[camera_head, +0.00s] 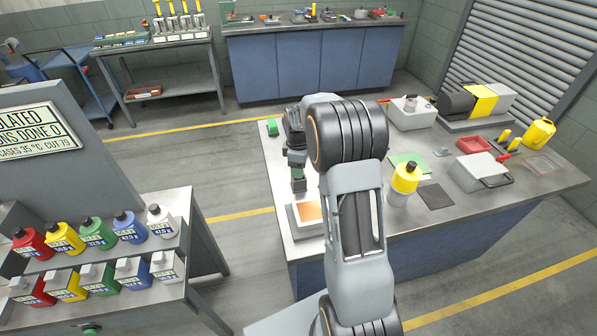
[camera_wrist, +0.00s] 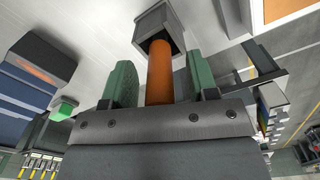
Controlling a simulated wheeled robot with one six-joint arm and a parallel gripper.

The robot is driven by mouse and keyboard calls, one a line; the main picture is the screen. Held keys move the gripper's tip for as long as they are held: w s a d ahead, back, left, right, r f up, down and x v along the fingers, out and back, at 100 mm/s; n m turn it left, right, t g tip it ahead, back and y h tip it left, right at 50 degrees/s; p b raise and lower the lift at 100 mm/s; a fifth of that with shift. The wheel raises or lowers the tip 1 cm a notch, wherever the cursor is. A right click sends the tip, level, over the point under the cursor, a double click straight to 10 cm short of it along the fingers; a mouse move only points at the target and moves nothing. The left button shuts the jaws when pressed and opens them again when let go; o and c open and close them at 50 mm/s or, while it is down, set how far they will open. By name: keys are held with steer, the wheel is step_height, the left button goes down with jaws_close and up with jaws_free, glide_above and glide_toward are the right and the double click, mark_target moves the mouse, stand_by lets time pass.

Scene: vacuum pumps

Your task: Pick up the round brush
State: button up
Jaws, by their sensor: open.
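The round brush shows in the wrist view as an orange handle (camera_wrist: 160,75). Its far end goes into a dark grey square holder (camera_wrist: 162,22), which hides the brush head. My gripper (camera_wrist: 159,62) has its two green fingers apart, one on each side of the handle. A gap shows between the handle and the fingers, and I see no grip on it. In the head view my gripper (camera_head: 298,184) is low over the left end of the workbench (camera_head: 290,240). The brush and its holder cannot be made out there.
A yellow-topped bottle (camera_head: 404,180), a dark mat (camera_head: 435,196) and a pump (camera_head: 475,102) stand farther right. A green item (camera_head: 272,127) lies at the bench's far left corner. A rack of coloured bottles (camera_head: 90,245) stands left, across a floor gap.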

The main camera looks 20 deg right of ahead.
jaws_close()
stand_by(0.5)
steer(key=shift+r, duration=0.15)
